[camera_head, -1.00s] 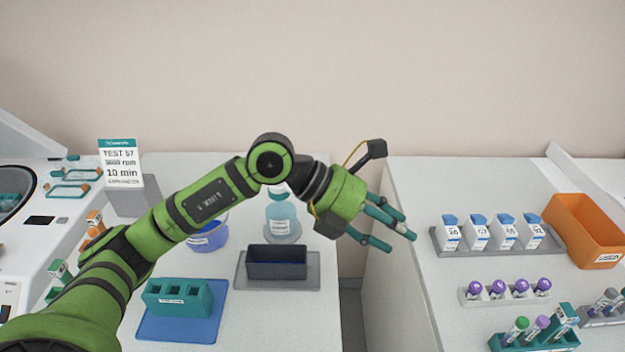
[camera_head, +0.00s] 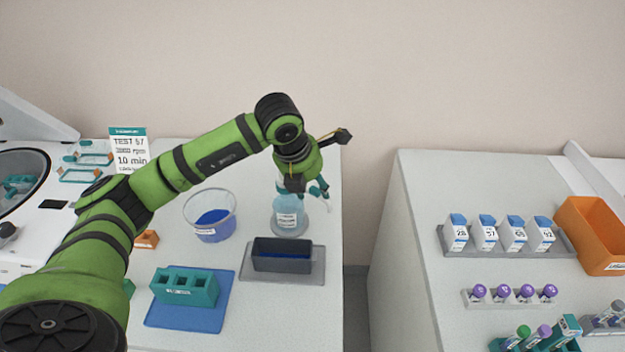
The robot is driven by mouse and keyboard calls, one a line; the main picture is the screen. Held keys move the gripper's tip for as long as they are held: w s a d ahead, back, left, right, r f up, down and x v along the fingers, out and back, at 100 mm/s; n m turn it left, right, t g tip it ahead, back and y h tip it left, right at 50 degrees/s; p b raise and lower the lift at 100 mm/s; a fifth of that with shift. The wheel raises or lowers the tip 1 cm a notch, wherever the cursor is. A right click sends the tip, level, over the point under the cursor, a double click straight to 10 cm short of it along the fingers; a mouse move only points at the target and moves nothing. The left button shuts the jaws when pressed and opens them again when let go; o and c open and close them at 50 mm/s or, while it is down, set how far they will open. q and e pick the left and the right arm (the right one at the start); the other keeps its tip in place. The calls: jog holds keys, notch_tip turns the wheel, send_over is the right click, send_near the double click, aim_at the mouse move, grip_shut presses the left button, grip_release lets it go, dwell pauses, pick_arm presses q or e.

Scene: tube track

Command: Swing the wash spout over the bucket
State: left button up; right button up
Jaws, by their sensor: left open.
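The wash bottle (camera_head: 288,218), pale blue with a white label, stands upright on a round grey base at the back of the left bench. The bucket (camera_head: 212,228), clear with blue liquid in it, stands to its left. My left gripper (camera_head: 321,190) is open at the top of the bottle, on its right side, with its teal fingers pointing down and right. The gripper hides the bottle's top and most of the spout. I cannot tell whether the fingers touch the spout. My right gripper is out of view.
A dark trough (camera_head: 283,262) on a grey tray stands in front of the bottle. A teal rack (camera_head: 184,288) sits on a blue mat. A centrifuge (camera_head: 30,225) is at the left. A gap separates the right bench (camera_head: 405,230), which holds tube racks and an orange bin (camera_head: 590,235).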

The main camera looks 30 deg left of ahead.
pick_arm(q)
jog(key=shift+f, duration=0.2)
grip_shut()
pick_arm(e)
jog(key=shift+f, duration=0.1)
